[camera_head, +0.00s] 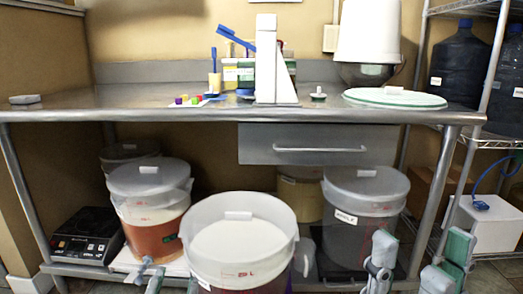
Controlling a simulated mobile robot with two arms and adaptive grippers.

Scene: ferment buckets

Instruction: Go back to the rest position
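My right gripper (420,252) is at the lower right, in front of the table, its two grey-green fingers spread wide with nothing between them. My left gripper (174,284) shows only as two fingertips at the bottom edge, apart and with nothing visible between them. The rest of it is out of view. A bucket of reddish-brown liquid (150,232) stands behind the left fingertips, and a dark bucket (362,220) stands behind the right gripper.
The steel table (130,105) holds a white stand (272,70), a round lid (394,98) and small coloured pieces (188,99). A drawer (300,145) hangs below. A black hotplate (87,236) sits at lower left. A wire rack (480,140) with blue jugs (457,65) stands right.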

